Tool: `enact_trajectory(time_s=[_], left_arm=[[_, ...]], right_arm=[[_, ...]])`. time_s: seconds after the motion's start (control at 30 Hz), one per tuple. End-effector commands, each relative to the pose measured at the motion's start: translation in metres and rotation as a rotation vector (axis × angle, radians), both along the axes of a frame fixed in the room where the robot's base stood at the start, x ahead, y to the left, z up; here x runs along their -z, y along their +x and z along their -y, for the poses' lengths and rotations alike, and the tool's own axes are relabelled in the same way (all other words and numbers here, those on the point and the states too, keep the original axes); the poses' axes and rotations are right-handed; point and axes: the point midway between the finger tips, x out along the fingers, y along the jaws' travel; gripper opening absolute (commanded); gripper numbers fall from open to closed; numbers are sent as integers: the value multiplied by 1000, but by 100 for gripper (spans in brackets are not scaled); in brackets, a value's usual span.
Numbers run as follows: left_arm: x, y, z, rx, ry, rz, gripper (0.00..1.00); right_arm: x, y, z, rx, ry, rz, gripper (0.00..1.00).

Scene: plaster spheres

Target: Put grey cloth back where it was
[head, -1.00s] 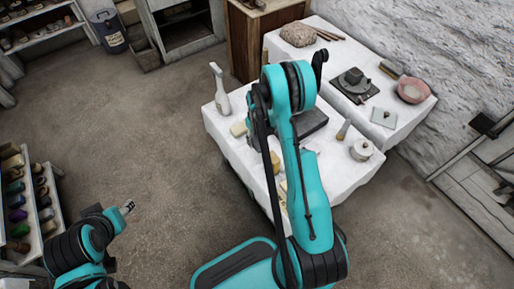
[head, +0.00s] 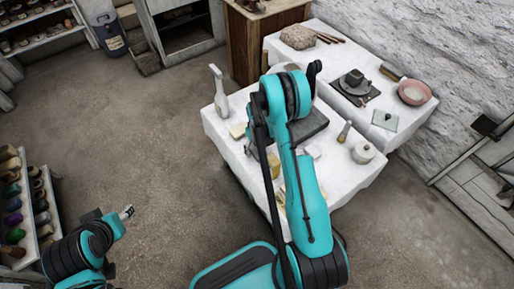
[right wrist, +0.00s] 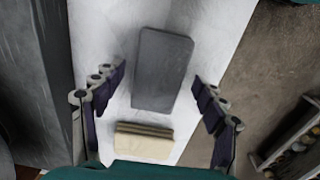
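A flat grey rectangular piece (right wrist: 163,70) with rounded corners lies on the white-covered table in the right wrist view; I cannot tell for sure that it is the grey cloth. My right gripper (right wrist: 159,76) is open above it, with its fingers spread to either side and nothing between them. In the head view, my right arm covers most of that gripper. A dark grey rectangular piece (head: 311,124) lies on the near table, partly behind my arm. My left gripper (head: 127,212) hangs over bare floor, away from the table, too small to tell its state.
A cream block (right wrist: 143,140) lies close to the grey piece. The near table also holds a spray bottle (head: 219,95), a lidded pot (head: 363,152) and a brush (head: 344,131). A pink bowl (head: 414,92) stands on the far table.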

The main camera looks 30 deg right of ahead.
Motion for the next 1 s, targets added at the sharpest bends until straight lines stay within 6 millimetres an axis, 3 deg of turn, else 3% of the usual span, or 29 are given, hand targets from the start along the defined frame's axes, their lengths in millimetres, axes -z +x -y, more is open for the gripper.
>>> enact_trajectory(time_s=[0.27, 0.7, 1.0], left_arm=[[-4, 0, 0, 0, 0, 0, 46], [-40, 0, 0, 0, 0, 0, 46], [-45, 0, 0, 0, 0, 0, 46]], right_arm=[[-11, 0, 0, 0, 0, 0, 72], [-102, 0, 0, 0, 0, 0, 72], [-139, -1, -5, 0, -4, 15, 72]])
